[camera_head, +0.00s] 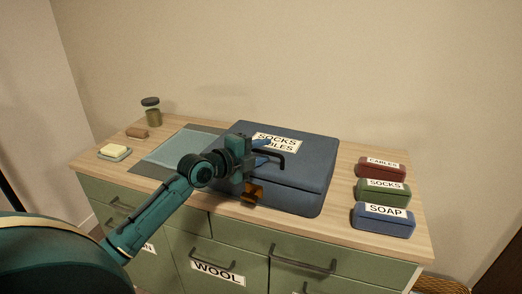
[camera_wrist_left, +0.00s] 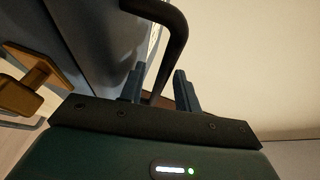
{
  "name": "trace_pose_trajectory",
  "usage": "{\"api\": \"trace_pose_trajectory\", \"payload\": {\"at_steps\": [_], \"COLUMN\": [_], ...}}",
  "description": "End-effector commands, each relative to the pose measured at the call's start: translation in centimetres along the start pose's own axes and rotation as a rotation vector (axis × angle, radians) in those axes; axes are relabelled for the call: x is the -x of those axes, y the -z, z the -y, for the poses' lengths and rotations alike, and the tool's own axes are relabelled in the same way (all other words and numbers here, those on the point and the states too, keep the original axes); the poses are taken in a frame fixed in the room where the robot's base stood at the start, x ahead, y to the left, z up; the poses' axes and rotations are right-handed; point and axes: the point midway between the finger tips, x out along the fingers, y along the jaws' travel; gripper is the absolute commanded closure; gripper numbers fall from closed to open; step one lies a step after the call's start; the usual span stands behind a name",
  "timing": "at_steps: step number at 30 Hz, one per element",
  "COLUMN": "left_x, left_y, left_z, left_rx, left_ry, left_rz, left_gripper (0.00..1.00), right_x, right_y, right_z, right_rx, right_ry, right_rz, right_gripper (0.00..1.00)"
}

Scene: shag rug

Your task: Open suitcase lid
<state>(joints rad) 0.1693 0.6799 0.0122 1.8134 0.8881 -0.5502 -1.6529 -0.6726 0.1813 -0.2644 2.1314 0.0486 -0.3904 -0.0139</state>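The blue suitcase (camera_head: 305,190) lies on the wooden counter with its lid (camera_head: 310,165) down. A white label (camera_head: 277,142) on the lid reads "SOCKS" with a second word partly hidden. A dark bar handle (camera_head: 280,160) rises from the lid; it also shows in the left wrist view (camera_wrist_left: 178,35). A brass latch (camera_head: 253,192) is at the front; it shows at left in the wrist view (camera_wrist_left: 25,92). My left gripper (camera_head: 262,144) is at the handle, with fingers (camera_wrist_left: 160,88) apart and the bar passing between them. Contact cannot be told. My right gripper is out of view.
Right of the suitcase stand red (camera_head: 381,168), green (camera_head: 382,192) and blue (camera_head: 383,219) labelled cases. At left are a glass panel (camera_head: 170,150), soap on a dish (camera_head: 114,152), a brown block (camera_head: 137,132) and a jar (camera_head: 152,112). Drawers with handles are below.

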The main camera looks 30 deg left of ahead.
Motion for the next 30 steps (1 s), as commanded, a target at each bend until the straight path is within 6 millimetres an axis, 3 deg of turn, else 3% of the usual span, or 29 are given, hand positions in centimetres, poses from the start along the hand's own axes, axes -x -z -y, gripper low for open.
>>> {"api": "trace_pose_trajectory", "payload": {"at_steps": [8,20,30], "left_x": [-0.12,-0.09,-0.09], "left_y": [-0.01,-0.03,-0.03], "left_z": [-0.05,-0.04,-0.05], "left_rx": [0.0,0.0,0.0], "left_ry": [-0.001,-0.001,-0.001], "left_rz": [0.0,0.0,0.001], "left_gripper": [0.68,1.0,1.0], "right_x": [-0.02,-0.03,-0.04], "right_y": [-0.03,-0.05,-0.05], "right_z": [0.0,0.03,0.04], "right_rx": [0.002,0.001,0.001], "right_ry": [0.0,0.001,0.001], "right_rz": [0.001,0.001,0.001], "right_gripper": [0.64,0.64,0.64]}}
